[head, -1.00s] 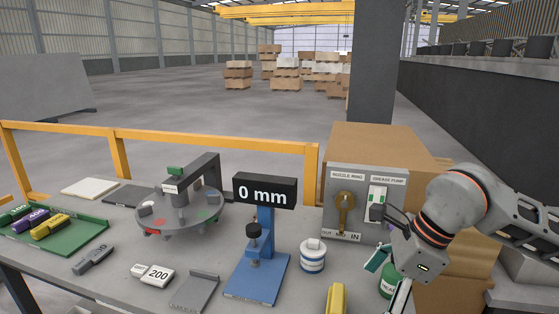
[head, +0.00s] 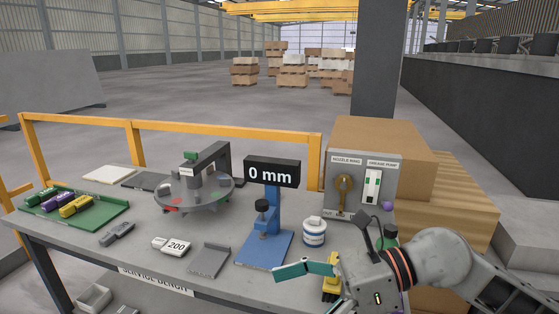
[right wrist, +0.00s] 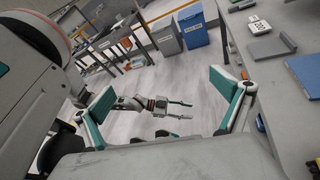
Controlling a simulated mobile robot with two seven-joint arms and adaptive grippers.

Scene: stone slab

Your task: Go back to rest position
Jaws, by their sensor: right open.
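My right gripper (head: 306,270) is at the front right of the bench, above its surface, with teal fingers pointing left in the head view. In the right wrist view its two fingers (right wrist: 163,95) stand wide apart with nothing between them. A second arm with two parted teal fingers shows farther off in the right wrist view; I take it as my left gripper (right wrist: 180,109), empty. It is not in the head view. The right gripper partly hides a yellow tool (head: 331,284) on the bench.
The bench (head: 140,225) holds a green tray (head: 100,213), a round carousel (head: 205,198), a blue gauge stand (head: 264,247), a white-and-blue jar (head: 314,232) and a grey pump panel (head: 350,205). A yellow rail (head: 230,140) runs behind. Open floor shows in the right wrist view.

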